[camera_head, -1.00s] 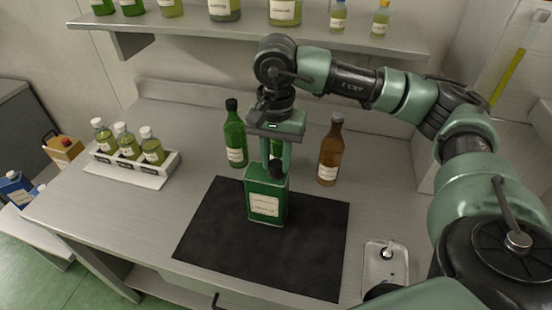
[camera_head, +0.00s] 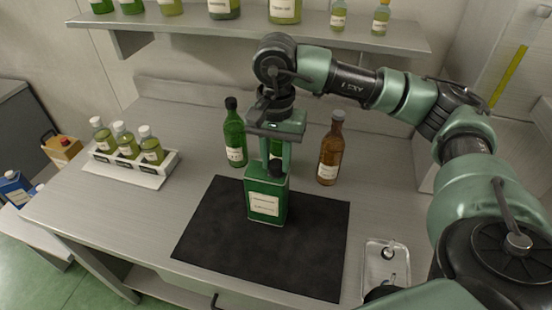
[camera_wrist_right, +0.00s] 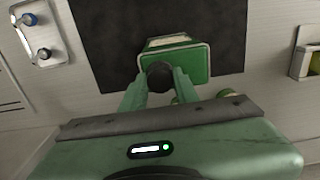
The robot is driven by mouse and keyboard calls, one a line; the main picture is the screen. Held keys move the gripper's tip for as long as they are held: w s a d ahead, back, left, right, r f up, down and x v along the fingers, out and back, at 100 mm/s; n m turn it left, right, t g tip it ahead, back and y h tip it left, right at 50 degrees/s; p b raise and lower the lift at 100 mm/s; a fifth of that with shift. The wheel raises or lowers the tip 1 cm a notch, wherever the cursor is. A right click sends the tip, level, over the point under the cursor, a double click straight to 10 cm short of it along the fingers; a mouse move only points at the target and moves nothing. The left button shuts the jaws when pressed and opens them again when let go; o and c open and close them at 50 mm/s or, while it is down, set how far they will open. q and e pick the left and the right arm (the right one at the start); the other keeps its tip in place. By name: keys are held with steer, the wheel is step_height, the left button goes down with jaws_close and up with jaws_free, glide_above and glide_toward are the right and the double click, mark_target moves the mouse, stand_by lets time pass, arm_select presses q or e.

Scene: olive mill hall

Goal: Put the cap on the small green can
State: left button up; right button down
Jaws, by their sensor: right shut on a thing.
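The small green can (camera_head: 280,209) with a cream label stands upright on the black mat (camera_head: 215,245). My right gripper (camera_head: 276,168) is above the can, pointing down, with its fingers closed on a black cap (camera_head: 278,169). In the right wrist view the cap (camera_wrist_right: 160,76) sits between the fingertips (camera_wrist_right: 160,84) and overlaps the near edge of the can top (camera_wrist_right: 186,64). I cannot tell whether the cap touches the can's neck; the neck is hidden. My left gripper is not in view.
A green bottle (camera_head: 235,140) and a brown bottle (camera_head: 329,158) stand behind the mat; another green bottle is partly hidden behind my gripper. A white rack (camera_head: 155,180) of three bottles is at left, a metal tray (camera_head: 373,281) at right. A shelf (camera_head: 220,32) hangs above.

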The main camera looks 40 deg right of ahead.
stand_by(0.3)
steer(key=c, duration=1)
jaws_free()
steer(key=shift+c, duration=1.2)
